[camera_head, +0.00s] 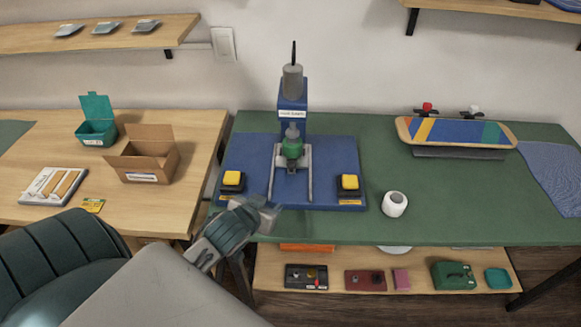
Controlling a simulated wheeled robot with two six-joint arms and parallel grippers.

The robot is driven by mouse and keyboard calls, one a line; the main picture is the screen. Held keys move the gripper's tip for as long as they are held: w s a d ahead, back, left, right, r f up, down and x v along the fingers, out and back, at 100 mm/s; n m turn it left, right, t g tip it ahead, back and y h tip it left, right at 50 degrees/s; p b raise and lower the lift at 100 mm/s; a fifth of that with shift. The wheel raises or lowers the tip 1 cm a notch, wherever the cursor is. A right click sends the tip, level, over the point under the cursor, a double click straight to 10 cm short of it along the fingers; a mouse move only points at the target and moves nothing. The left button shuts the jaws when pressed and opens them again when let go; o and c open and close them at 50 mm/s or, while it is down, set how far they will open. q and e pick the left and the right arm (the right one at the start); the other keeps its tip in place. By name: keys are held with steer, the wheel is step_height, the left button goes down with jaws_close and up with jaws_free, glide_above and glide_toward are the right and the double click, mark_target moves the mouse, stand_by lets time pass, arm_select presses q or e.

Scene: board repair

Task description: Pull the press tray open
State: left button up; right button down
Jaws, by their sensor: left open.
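The blue press (293,97) stands upright at the back of its blue base plate (326,150) on the green-topped bench. Under its head, a green and grey part (292,147) sits between two grey rails (310,175) that run toward the front. I cannot clearly tell a separate tray from the rails. My left gripper (268,208) is open at the front left edge of the base, in front of the left rail's end. It seems empty, and I cannot tell whether it touches anything. My right gripper is not in view.
Yellow-topped buttons stand left (232,180) and right (348,184) of the rails. A white roll (394,204) sits right of the base. A skateboard (455,132) rests at the back right. A cardboard box (143,155) is on the wooden table. Green bench top right of the roll is clear.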

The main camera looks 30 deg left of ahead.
arm_select(q)
steer(key=t, duration=0.2)
glide_toward(291, 165)
steer(key=shift+s+r, duration=0.2)
steer(key=shift+s, duration=0.85)
steer(key=shift+w+a, duration=0.15)
steer(key=shift+w, duration=0.2)
steer(key=p+x, duration=0.1)
steer(key=x, duration=0.9)
steer(key=shift+w, duration=0.1)
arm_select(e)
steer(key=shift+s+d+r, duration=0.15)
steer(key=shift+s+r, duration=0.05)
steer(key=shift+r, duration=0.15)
arm_select(q)
steer(key=shift+c, duration=0.3)
